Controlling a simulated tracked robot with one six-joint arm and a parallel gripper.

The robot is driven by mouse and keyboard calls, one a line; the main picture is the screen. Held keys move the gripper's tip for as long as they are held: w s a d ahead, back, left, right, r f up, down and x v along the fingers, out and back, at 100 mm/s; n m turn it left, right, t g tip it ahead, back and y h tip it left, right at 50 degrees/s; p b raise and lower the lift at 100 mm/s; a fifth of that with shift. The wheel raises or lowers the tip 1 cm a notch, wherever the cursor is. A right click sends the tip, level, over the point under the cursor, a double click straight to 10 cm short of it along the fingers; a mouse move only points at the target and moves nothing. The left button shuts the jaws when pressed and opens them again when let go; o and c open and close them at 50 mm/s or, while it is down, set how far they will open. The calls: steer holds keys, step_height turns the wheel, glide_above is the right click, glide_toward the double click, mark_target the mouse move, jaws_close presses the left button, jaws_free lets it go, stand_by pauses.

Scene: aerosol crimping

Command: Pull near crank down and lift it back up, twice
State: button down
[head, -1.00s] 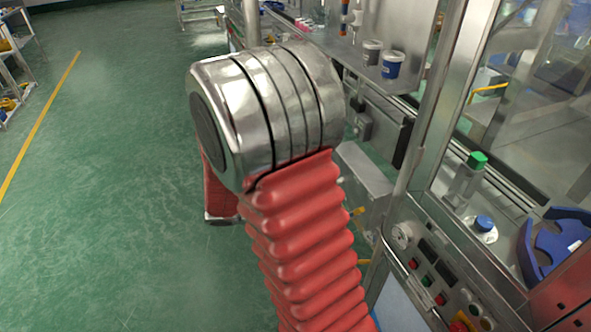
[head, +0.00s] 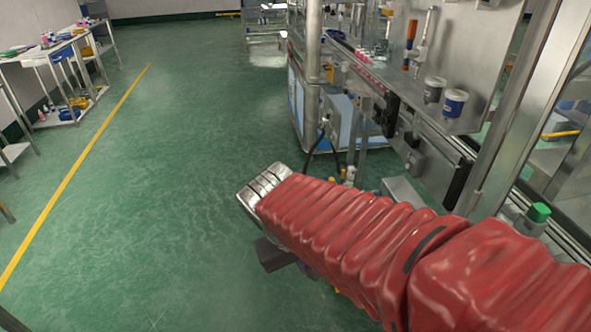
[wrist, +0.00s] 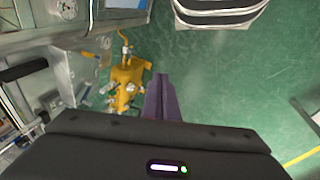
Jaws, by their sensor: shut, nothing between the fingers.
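My gripper (wrist: 160,85) shows in the wrist view as dark, purplish fingers held together, pointing out over the green floor, with nothing between them. In the head view my red-sleeved arm reaches left across the front of the machine, and hides part of it. A black bar-shaped handle (wrist: 22,70) shows at the left edge of the wrist view, clearly apart from the fingers. I cannot tell whether it is the near crank. No crank is clearly recognisable in the head view.
A yellow fitting (wrist: 128,80) stands left of the fingers in the wrist view. The steel machine (head: 470,100) fills the right of the head view, with a blue-banded cup (head: 454,103) on its shelf. Open green floor (head: 150,200) lies left. Shelving (head: 60,60) stands farther left.

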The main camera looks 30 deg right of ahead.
steer(key=a+r+n+t+y, duration=0.2)
steer(key=a+r+t+y, duration=0.1)
steer(key=a+r, duration=0.4)
steer(key=shift+w+a+t+y, duration=0.25)
steer(key=shift+a+t+y, duration=0.15)
steer(key=shift+a+t, duration=0.55)
steer(key=c, duration=2.5)
jaws_free()
steer(key=shift+f, duration=0.1)
